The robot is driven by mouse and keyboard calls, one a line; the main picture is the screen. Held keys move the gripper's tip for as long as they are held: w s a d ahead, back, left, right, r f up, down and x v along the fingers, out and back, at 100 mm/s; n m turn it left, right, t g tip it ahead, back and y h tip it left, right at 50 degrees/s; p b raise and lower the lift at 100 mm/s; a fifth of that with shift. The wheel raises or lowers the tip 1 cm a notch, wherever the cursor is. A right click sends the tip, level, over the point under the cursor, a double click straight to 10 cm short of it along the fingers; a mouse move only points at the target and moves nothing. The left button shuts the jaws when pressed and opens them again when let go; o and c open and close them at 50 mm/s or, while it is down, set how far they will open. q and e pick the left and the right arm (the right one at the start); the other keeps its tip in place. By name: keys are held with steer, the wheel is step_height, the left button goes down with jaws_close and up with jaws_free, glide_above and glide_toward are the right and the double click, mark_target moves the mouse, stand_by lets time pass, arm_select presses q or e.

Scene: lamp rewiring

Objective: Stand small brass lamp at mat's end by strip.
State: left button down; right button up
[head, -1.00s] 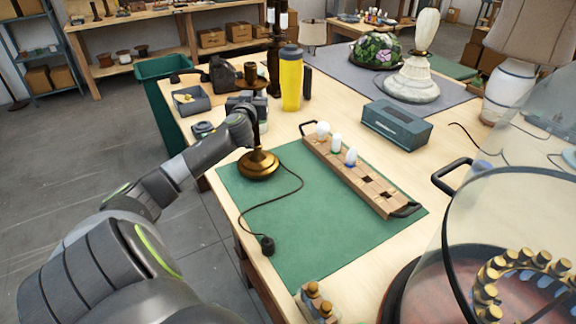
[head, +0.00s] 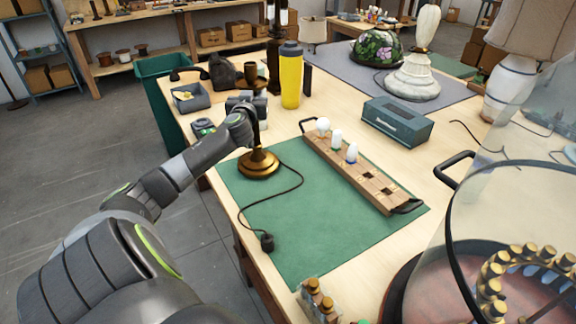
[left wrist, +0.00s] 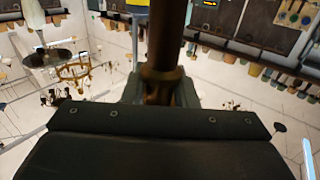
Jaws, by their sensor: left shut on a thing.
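The small brass lamp (head: 259,164) stands at the far left end of the green mat (head: 310,240), its round base on or just above the mat; I cannot tell which. Its cord trails over the mat to a black plug (head: 267,242) near the left edge. My left gripper (head: 246,108) is shut on the lamp's stem, which also shows upright between the fingers in the left wrist view (left wrist: 164,82). The wooden strip (head: 362,178) with white bulbs lies along the mat's far right side, right of the lamp. My right gripper is not in view.
A yellow bottle (head: 290,78), a grey tray (head: 190,98) and a teal box (head: 397,122) stand beyond the mat. A glass dome (head: 515,235) fills the lower right. Small brass-topped parts (head: 318,297) stand at the near corner. The mat's middle is clear.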

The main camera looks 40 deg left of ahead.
arm_select(q)
steer(key=c, duration=1.1)
jaws_free()
steer(key=b+v, duration=0.2)
steer(key=v, duration=1.5)
steer(key=shift+s+d, duration=0.15)
steer(key=shift+s, duration=0.05)
steer(key=shift+f, duration=0.1)
